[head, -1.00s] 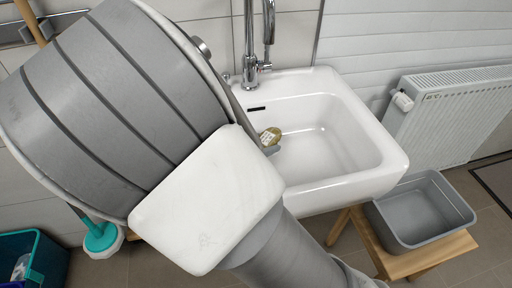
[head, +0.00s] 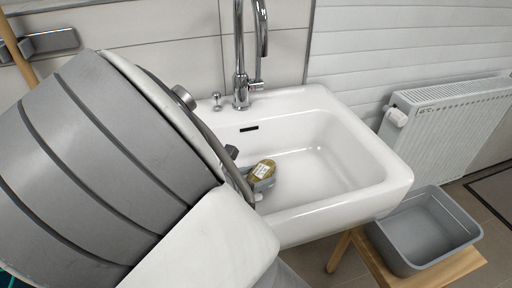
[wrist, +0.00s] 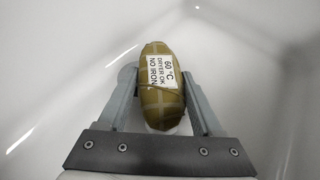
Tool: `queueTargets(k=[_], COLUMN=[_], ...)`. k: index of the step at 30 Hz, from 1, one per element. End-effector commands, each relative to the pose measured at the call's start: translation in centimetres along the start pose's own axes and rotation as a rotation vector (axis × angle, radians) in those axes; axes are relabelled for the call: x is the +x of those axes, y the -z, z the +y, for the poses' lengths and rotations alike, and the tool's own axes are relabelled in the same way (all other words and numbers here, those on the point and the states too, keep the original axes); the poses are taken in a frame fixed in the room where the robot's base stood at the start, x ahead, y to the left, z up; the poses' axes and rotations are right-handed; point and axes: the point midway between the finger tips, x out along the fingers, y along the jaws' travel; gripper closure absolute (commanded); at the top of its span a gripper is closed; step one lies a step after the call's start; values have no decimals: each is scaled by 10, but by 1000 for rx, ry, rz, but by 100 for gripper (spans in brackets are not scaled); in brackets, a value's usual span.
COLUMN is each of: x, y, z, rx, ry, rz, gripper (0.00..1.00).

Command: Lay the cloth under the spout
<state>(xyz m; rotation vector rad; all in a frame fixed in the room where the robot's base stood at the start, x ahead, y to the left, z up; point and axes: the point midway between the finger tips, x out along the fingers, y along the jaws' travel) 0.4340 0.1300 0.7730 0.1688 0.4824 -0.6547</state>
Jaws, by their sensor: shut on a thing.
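The cloth (wrist: 158,105) is a mustard-yellow bundle with pale lines and a white label reading "60 °C DRYER OK NO IRON". My gripper (wrist: 160,98) is shut on it, one finger on each side. In the head view the cloth (head: 262,170) shows at the left part of the white sink (head: 385,175), over the basin. My arm hides most of my gripper there. I cannot tell whether the cloth touches the basin floor. The chrome spout (head: 262,30) rises behind the sink, back and slightly left of the basin's middle.
The basin's right side is clear. A grey tub (head: 425,235) stands on a wooden stool (head: 455,268) at the lower right. A white radiator (head: 450,130) with a valve is on the right wall.

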Motion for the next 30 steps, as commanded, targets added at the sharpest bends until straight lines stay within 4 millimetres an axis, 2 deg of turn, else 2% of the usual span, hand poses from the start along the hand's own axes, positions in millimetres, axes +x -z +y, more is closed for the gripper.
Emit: queueTargets(k=[1, 2, 6, 18, 23, 30], x=[2, 1, 1, -4, -31, -84], y=[2, 2, 2, -3, -5, -5], z=[0, 0, 0, 0, 1, 1], rx=[-1, 0, 0, 0, -1, -1], ry=[1, 0, 0, -1, -3, -4], rz=[-1, 0, 0, 0, 1, 1], gripper=[90, 30, 5, 3, 3, 3])
